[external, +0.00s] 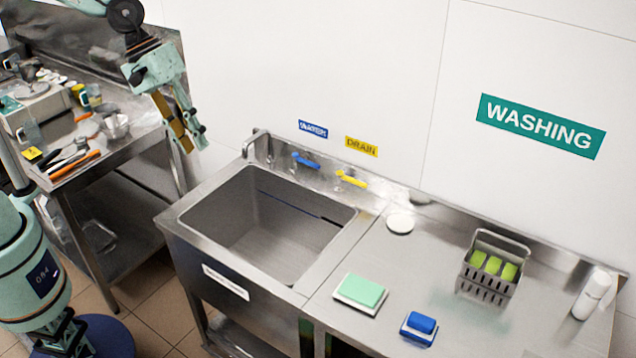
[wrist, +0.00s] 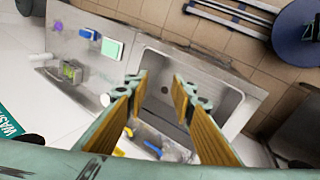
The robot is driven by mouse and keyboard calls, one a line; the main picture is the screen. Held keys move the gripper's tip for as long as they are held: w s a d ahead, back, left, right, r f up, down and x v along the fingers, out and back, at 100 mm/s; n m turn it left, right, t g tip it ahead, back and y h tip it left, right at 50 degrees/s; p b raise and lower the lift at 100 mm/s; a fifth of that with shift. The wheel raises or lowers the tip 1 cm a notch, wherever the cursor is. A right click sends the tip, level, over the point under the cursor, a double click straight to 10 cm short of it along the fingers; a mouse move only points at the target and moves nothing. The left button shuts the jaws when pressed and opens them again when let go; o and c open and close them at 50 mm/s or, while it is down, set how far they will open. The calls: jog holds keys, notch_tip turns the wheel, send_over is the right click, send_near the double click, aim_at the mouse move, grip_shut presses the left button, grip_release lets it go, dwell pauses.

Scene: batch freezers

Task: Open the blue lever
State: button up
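The blue lever (external: 306,161) is mounted at the back edge of the sink, below a blue label on the wall. In the wrist view the blue lever (wrist: 153,148) shows between my fingers, low in the picture and beyond them. The yellow lever (external: 351,178) is to its right, below the yellow DRAIN label; it also shows in the wrist view (wrist: 128,131). My gripper (external: 195,140) hangs up and to the left of the levers, touching nothing. In the wrist view my gripper (wrist: 161,90) has its fingers wide apart, with nothing held.
The empty metal sink (external: 275,225) has a faucet (external: 256,143) at its back left corner. The counter to its right holds a green sponge (external: 361,290), a blue brush (external: 420,324), a metal basket (external: 491,268) and a white bottle (external: 592,294). A cluttered table (external: 120,137) stands at left.

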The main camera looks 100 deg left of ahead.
jog(key=w+a+f+n+p, duration=0.3)
jog(key=w+a+n+p, duration=0.1)
jog(key=w+a, duration=0.6)
jog(key=w+a+f+n+p, duration=0.2)
jog(key=a+f, duration=0.1)
jog(key=a, duration=0.4)
jog(key=w+a+f+n+y+p, duration=0.1)
jog(key=w+a+f+n+p, duration=0.15)
jog(key=a, duration=0.35)
jog(key=w+a+f+n+p, duration=0.1)
jog(key=a+f+n, duration=0.25)
jog(key=a, duration=0.35)
jog(key=n+p, duration=0.3)
send_near(309, 162)
jog(key=s+v, duration=0.1)
jog(key=v, duration=0.5)
jog(key=shift+w+d+f+t+y, duration=0.1)
jog(key=shift+d+f+t+y, duration=0.3)
jog(key=shift+d, duration=0.15)
jog(key=shift+w+f, duration=0.1)
jog(key=shift+p+x, duration=0.9)
jog(key=shift+x, duration=5.8)
grip_shut()
